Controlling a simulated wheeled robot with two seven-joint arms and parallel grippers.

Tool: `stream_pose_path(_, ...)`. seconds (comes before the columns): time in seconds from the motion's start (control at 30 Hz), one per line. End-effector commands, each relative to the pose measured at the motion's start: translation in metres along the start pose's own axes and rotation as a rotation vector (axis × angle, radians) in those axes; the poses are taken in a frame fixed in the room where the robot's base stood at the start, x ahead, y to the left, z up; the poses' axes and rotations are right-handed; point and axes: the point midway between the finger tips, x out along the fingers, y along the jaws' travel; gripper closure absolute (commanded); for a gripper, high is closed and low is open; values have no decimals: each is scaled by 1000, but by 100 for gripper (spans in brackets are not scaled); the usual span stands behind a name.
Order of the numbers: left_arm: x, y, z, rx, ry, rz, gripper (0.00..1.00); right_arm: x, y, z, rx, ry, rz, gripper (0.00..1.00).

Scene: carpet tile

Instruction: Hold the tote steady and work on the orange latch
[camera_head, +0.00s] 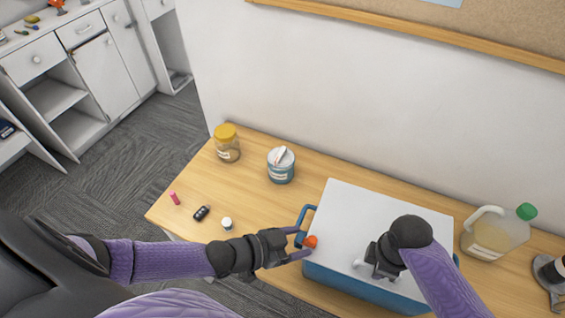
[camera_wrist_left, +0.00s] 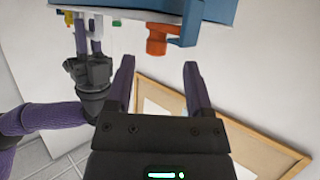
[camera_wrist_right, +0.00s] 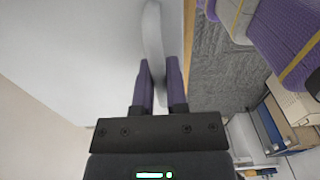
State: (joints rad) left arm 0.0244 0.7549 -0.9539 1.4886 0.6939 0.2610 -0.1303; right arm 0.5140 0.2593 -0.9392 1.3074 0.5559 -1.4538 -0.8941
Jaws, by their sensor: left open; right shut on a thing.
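The tote (camera_head: 365,286) is a blue box with a white lid (camera_head: 350,212) at the table's front edge. The orange latch (camera_head: 310,241) is on its left side, by a blue side handle (camera_head: 304,214). My left gripper (camera_head: 297,243) is open beside the latch. In the left wrist view the latch (camera_wrist_left: 157,40) shows just beyond and between the fingertips, with a gap. My right gripper (camera_head: 372,265) is over the lid, shut on a pale curved handle (camera_wrist_right: 153,35). In the head view my wrist partly hides that handle.
A pink stick (camera_head: 175,198), a black key fob (camera_head: 202,213) and a small white-capped bottle (camera_head: 227,224) lie near my left forearm. The wall is behind.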

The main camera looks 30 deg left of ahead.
Motion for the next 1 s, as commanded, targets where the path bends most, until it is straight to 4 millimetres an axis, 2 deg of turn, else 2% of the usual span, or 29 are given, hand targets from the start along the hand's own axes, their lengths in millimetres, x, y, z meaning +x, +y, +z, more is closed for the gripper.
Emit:
stream_pose_path(0.1,-35,0,1,0,-5,2,33,0,0,0,1,0,1,100)
stream_pose_path(0.2,-59,0,1,1,-5,2,33,0,0,0,1,0,1,100)
stream_pose_path(0.3,-74,0,1,-1,-3,1,33,0,0,0,1,0,1,100)
stream_pose_path(0.43,-81,0,0,0,-1,0,33,0,0,0,0,1,0,100)
stream_pose_path(0.73,-81,0,0,0,0,0,33,0,0,0,0,1,0,100)
stream_pose_path(0.77,-81,0,0,0,0,0,33,0,0,0,0,1,0,77)
stream_pose_path(0.8,-81,0,0,0,0,0,33,0,0,0,0,1,0,68)
stream_pose_path(0.93,-81,0,0,0,0,0,33,0,0,0,0,1,0,42)
stream_pose_path(1.0,-81,0,0,0,0,0,33,0,0,0,0,1,0,42)
